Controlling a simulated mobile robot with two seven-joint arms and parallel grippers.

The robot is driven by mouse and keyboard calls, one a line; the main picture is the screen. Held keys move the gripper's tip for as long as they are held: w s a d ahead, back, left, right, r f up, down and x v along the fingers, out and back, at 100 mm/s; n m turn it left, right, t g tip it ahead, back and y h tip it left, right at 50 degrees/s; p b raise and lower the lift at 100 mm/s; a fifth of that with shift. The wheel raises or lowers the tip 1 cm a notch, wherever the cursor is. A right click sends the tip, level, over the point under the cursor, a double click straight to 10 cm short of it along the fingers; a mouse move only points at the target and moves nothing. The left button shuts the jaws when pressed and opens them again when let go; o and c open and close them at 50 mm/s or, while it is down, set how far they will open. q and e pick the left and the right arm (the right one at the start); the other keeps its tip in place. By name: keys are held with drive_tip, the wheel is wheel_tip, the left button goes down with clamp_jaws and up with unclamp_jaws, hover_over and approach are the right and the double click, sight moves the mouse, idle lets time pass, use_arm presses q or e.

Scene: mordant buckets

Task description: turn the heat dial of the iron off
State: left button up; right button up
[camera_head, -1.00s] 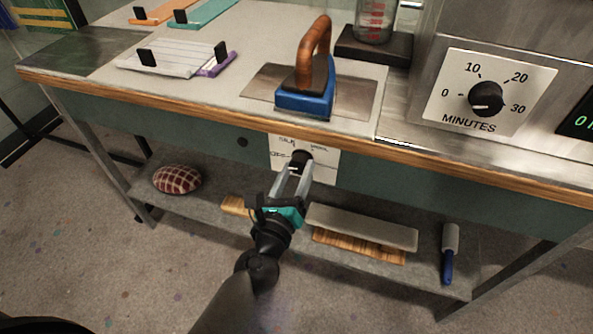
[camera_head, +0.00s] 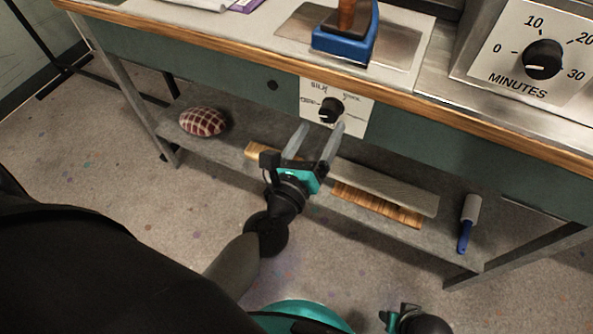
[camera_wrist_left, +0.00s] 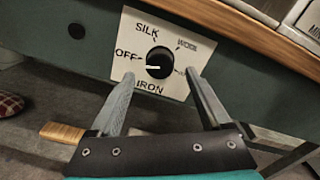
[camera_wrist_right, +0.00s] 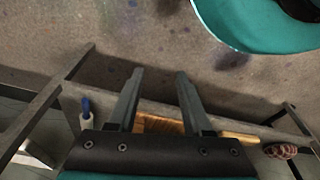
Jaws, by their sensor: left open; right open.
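The heat dial (camera_head: 331,110) is a black round knob on a white plate (camera_wrist_left: 118,70) on the table's front apron. In the left wrist view the dial (camera_wrist_left: 160,62) has its white mark pointing left toward OFF. SILK and WOOL are printed above it, IRON below. My left gripper (camera_head: 321,127) is open and empty, its fingers apart, just short of the dial and not touching it. The blue iron (camera_head: 342,45) with a wooden handle stands on a metal plate on the table above. My right gripper (camera_wrist_right: 160,75) is open and empty, low over the floor, away from the dial.
The wooden table edge (camera_head: 230,62) runs above the dial. The lower shelf holds a checked cushion (camera_head: 203,121), wooden boards (camera_head: 376,205) and a blue-handled roller (camera_head: 465,235). A minutes timer knob (camera_head: 543,59) is at upper right. The floor in front is open.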

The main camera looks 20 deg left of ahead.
use_arm(q)
drive_tip(key=s+b, duration=0.3)
drive_tip(key=s, duration=0.8)
drive_tip(key=shift+s, duration=0.25)
use_arm(e)
drive_tip(key=w+r+t, duration=0.1)
drive_tip(key=w+r, duration=0.2)
drive_tip(key=r, duration=0.3)
drive_tip(key=shift+w+a+r, duration=0.15)
drive_tip(key=shift+a+r, duration=0.05)
drive_tip(key=shift+r, duration=0.15)
